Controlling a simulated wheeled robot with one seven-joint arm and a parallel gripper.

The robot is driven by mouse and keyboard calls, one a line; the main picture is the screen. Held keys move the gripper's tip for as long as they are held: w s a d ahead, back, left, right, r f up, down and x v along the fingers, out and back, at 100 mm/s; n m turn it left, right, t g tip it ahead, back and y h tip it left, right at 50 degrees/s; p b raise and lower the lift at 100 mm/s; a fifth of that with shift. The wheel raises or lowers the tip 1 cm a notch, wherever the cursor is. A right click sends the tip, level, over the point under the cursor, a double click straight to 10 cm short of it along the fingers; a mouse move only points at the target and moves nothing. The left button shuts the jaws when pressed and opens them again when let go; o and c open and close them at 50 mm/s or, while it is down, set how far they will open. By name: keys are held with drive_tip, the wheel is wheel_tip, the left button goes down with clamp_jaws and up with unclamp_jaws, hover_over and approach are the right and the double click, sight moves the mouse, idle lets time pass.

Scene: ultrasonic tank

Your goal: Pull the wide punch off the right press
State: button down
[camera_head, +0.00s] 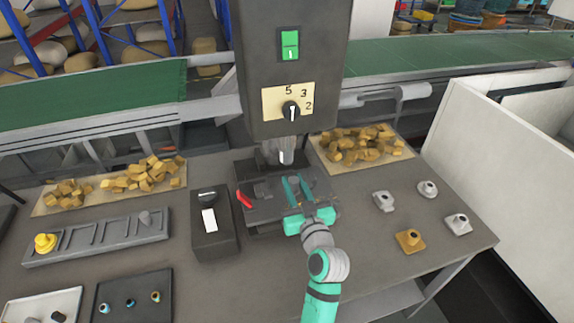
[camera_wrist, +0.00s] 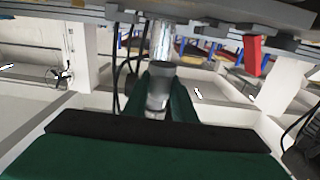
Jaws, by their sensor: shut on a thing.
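The press (camera_head: 262,75) stands at the back middle of the table, with a green switch and a numbered dial on its head. Its metal ram (camera_head: 280,150) comes down below the head, over a dark base (camera_head: 262,215). My gripper (camera_head: 292,188) reaches in from the front, with its green fingers over this base. In the wrist view a grey cylindrical part, seemingly the wide punch (camera_wrist: 158,102), sits between my fingers, which are shut on it. It lines up with a shiny shaft (camera_wrist: 161,42); I cannot tell whether they are joined. The head view does not show the punch clearly.
A red handle (camera_head: 244,199) is left of my fingers. A black control box (camera_head: 212,235) stands further left. Several small metal parts and a brass one (camera_head: 409,240) lie at right. A slotted rack (camera_head: 100,238) and trays of brown blocks (camera_head: 362,146) are also on the table.

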sight(295, 187)
drive_tip(key=v, duration=0.2)
drive_tip(key=shift+s, duration=0.3)
drive_tip(key=shift+v, duration=2.05)
drive_tip(key=shift+r, duration=0.1)
drive_tip(key=shift+w, duration=0.1)
